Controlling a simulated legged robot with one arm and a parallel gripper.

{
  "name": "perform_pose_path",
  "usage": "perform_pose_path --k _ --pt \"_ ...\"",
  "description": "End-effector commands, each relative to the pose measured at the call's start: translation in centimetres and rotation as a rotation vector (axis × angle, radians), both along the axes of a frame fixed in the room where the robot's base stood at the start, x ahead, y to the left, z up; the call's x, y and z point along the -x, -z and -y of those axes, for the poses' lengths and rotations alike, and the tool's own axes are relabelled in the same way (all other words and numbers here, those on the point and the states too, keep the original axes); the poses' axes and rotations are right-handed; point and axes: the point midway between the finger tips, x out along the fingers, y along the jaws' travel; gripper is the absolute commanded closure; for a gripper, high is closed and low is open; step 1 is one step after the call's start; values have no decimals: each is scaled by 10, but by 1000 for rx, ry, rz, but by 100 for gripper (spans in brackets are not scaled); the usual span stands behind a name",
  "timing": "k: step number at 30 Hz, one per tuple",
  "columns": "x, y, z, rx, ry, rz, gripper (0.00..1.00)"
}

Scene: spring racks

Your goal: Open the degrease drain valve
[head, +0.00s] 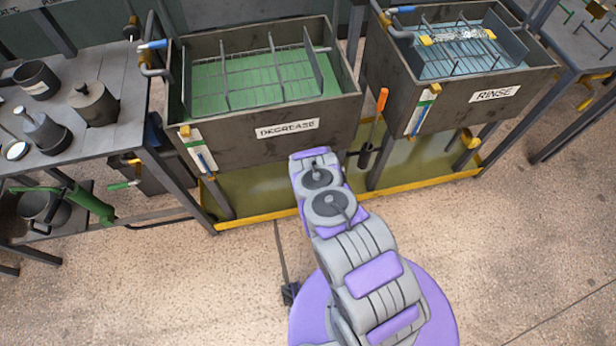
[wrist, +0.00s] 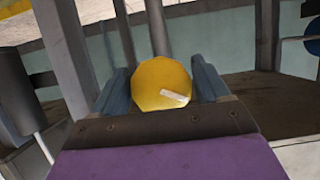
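The degrease tank (head: 250,140) is a dark metal tank with a green inside and a "DEGREASE" label, at the upper middle of the head view. My arm reaches up to the foot of its front wall, and my gripper is hidden there. In the wrist view my gripper (wrist: 162,85) has its two blue-grey fingers on either side of a round yellow knob (wrist: 158,80) with a pale mark. The knob fills the gap between them; whether they touch it is unclear. This knob appears to be the drain valve's handle. The head view does not show it.
The rinse tank (head: 470,90) stands to the right, with a yellow handle (head: 468,139) below it. An orange-handled tool (head: 381,104) hangs between the tanks. A yellow-edged tray (head: 270,214) lies beneath. A bench (head: 120,128) with pots is left.

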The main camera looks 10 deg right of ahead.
Motion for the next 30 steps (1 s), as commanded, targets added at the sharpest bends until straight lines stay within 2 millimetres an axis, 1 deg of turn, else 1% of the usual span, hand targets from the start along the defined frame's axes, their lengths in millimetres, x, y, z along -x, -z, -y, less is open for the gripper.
perform_pose_path --k 1,9,11,14,19,24,30 --pt "0 0 0 0 0 0 30" --pt "0 0 0 0 -1 0 56" --pt "0 0 0 0 -1 0 61" --pt "0 0 -1 14 -2 0 61" --pt "0 0 -1 144 -2 1 61" --pt "0 1 0 232 -3 0 61" --pt "0 1 -1 276 -4 -1 61"
